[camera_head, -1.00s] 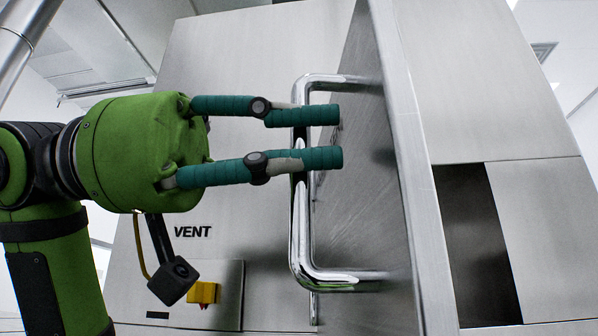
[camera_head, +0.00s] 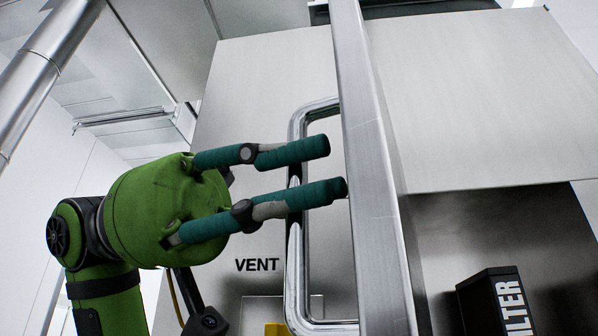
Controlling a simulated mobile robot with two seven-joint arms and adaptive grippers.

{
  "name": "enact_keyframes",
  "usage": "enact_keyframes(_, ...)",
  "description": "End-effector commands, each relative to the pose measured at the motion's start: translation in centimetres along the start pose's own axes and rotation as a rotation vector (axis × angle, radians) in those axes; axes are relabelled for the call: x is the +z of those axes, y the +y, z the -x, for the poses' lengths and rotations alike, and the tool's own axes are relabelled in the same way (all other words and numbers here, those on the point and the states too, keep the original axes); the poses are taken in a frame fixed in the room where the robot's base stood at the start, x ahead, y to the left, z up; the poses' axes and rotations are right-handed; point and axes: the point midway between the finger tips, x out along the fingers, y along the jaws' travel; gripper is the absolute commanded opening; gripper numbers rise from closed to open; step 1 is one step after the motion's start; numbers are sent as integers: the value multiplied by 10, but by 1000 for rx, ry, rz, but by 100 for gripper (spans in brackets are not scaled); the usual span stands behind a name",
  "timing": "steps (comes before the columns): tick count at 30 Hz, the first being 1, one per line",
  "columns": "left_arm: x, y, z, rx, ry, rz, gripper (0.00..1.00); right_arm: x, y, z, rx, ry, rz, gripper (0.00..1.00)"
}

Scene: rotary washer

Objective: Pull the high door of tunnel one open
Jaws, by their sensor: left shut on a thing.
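The high door (camera_head: 372,170) stands ajar, seen almost edge-on as a tall metal slab in the middle of the head view. Its shiny D-shaped handle (camera_head: 295,265) sticks out from its left face. My green left gripper (camera_head: 325,167) reaches in from the left and is shut on the handle's upright bar. Its two teal fingers pass across the bar, one above the other, with tips close to the door. My right gripper is not in view.
The steel washer front with a VENT label (camera_head: 257,265) is behind the gripper. A dark opening right of the door holds a black box marked "ILTER" (camera_head: 497,300). A yellow part (camera_head: 277,329) shows at the bottom. A round metal pipe (camera_head: 42,65) runs at upper left.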

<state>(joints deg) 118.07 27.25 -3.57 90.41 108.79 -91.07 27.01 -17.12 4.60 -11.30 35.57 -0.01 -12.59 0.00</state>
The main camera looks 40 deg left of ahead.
Motion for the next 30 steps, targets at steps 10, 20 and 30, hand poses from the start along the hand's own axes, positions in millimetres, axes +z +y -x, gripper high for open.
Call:
enact_keyframes(10,-2,0,1,-2,9,1,41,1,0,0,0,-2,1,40)
enact_keyframes(20,-1,0,1,-1,4,0,46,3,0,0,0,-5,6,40)
enact_keyframes(30,-2,0,48,-4,8,2,46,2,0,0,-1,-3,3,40)
